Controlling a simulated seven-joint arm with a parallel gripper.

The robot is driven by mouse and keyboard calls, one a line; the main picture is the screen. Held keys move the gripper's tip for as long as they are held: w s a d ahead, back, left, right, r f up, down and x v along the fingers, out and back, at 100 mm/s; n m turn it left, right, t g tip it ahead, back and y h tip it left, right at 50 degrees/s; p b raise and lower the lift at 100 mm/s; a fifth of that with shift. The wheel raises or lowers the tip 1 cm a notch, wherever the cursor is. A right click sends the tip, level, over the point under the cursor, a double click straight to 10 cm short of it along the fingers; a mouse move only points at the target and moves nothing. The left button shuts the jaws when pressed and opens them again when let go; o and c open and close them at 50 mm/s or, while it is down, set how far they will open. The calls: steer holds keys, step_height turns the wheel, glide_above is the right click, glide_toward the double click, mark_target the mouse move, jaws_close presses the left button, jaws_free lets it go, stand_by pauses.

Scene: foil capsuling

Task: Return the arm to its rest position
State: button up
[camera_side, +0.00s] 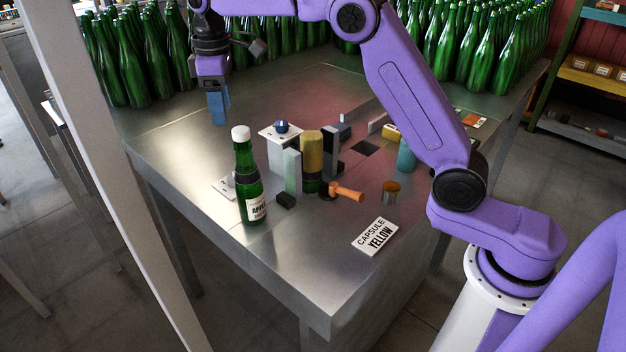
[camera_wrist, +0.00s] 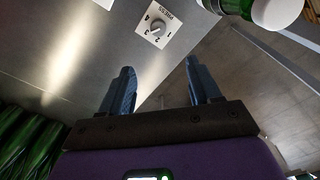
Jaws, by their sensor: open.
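My gripper (camera_side: 217,108) hangs above the far left part of the metal table, with blue fingers pointing down. In the wrist view my gripper (camera_wrist: 160,90) shows its two fingers spread apart with nothing between them. A green bottle (camera_side: 248,185) with a white cap and a label stands upright at the table's left front edge, clear of my gripper. Its white cap also shows at the upper right of the wrist view (camera_wrist: 277,12). A yellow cylinder (camera_side: 312,152) stands upright mid-table between grey blocks.
A sign reading "CAPSULE YELLOW" (camera_side: 374,236) lies at the right front. An orange-handled tool (camera_side: 345,192), a small brown-topped cylinder (camera_side: 391,192) and a teal cylinder (camera_side: 406,155) are nearby. A numbered dial (camera_wrist: 156,28) is on the table. Many green bottles (camera_side: 130,60) crowd the back.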

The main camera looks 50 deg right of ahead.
steer(key=s+a+r+n+t+y, duration=0.1)
steer(key=s+a+r+n+t, duration=0.15)
steer(key=s, duration=0.45)
steer(key=s+a+r+n+t+y, duration=0.1)
steer(key=s+a+n, duration=0.15)
steer(key=s, duration=0.55)
steer(key=s+d+f+g, duration=0.1)
steer(key=s+d+f, duration=0.3)
steer(key=s, duration=0.5)
steer(key=s+d+f+m+g+h, duration=0.1)
steer(key=s+d+f, duration=0.2)
steer(key=s+d, duration=0.2)
steer(key=s+d+f+g, duration=0.1)
steer(key=s+d+f, duration=0.3)
steer(key=s, duration=0.8)
steer(key=shift+s+d+f+m+g+h, duration=0.3)
steer(key=shift+d+g, duration=0.05)
steer(key=shift+d, duration=0.45)
